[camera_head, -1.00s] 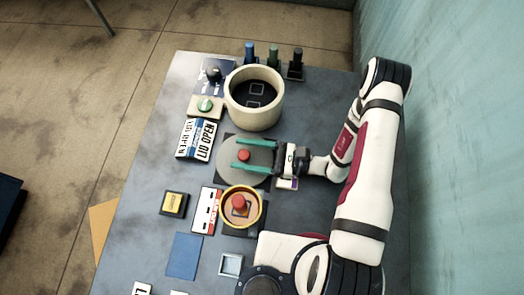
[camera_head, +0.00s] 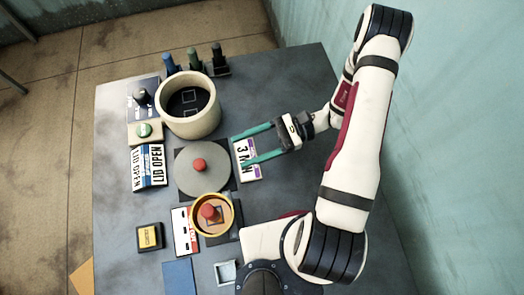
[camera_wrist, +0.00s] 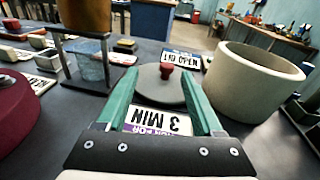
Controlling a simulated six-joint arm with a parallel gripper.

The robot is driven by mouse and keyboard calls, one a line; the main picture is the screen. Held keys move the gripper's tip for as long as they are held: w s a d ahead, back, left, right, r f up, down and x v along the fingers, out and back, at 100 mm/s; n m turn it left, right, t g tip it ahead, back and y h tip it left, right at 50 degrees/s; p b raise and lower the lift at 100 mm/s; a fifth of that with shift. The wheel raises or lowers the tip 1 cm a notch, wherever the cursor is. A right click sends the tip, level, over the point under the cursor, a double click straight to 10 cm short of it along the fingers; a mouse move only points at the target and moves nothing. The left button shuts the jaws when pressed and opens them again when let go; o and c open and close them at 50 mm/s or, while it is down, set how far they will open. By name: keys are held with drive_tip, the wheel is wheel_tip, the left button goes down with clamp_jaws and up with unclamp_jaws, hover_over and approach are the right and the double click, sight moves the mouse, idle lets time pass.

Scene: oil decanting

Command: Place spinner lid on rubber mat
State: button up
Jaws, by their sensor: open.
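The spinner lid (camera_head: 207,183) is a grey disc with a red knob (camera_head: 199,165). It lies flat on the dark square rubber mat (camera_head: 179,153), whose corners show around it in the head view. My gripper (camera_head: 238,151) is open and empty, just right of the lid. Its two teal fingers are over the "3 MIN" card (camera_head: 246,168), apart from the knob. In the wrist view the lid (camera_wrist: 150,88) and its knob (camera_wrist: 167,71) are beyond the open fingers (camera_wrist: 160,76). The mat's edges are hard to make out there.
A cream pot (camera_head: 190,128) stands behind the lid, with several coloured bottles behind it. A yellow-rimmed container (camera_head: 229,215) with a red knob is in front. A "LID OPEN" card (camera_head: 151,168) and a green button (camera_head: 144,130) are left. Bare table lies right of the card.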

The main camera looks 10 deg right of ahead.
drive_tip(key=s+d+r+n+t+h, duration=0.1)
drive_tip(key=s+r+n+h, duration=0.4)
drive_tip(key=r+h, duration=0.2)
drive_tip(key=s+d+r+n+t+h, duration=0.1)
drive_tip(key=s+d+r+n+h, duration=0.1)
drive_tip(key=s+r+n+h, duration=0.3)
wheel_tip(320, 180, up, 4)
drive_tip(key=s+h, duration=0.1)
drive_tip(key=h, duration=0.2)
drive_tip(key=shift+s+d+r, duration=0.2)
drive_tip(key=shift+d, duration=0.05)
